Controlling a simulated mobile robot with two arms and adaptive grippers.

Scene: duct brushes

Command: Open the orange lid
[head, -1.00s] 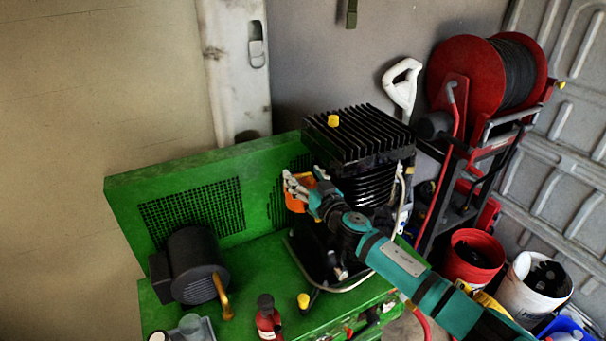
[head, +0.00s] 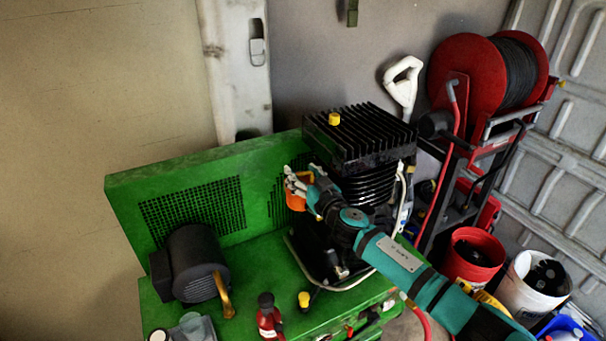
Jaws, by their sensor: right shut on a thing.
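The orange lid (head: 296,201) shows as a small orange patch on the left side of the black finned machine (head: 366,140), above the green bench. My right gripper (head: 297,184) is at the lid, with its pale fingers shut on it. The gripper and wrist cover part of the lid, so its hinge and how far it stands open cannot be made out. My right arm reaches in from the lower right across the front of the black machine. My left gripper is not in view.
The green bench (head: 262,265) has an upright back panel with mesh openings. A black motor (head: 194,264), a red bottle (head: 268,318) and a yellow-capped item (head: 304,300) stand on it. A red hose reel (head: 470,80) and buckets stand to the right.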

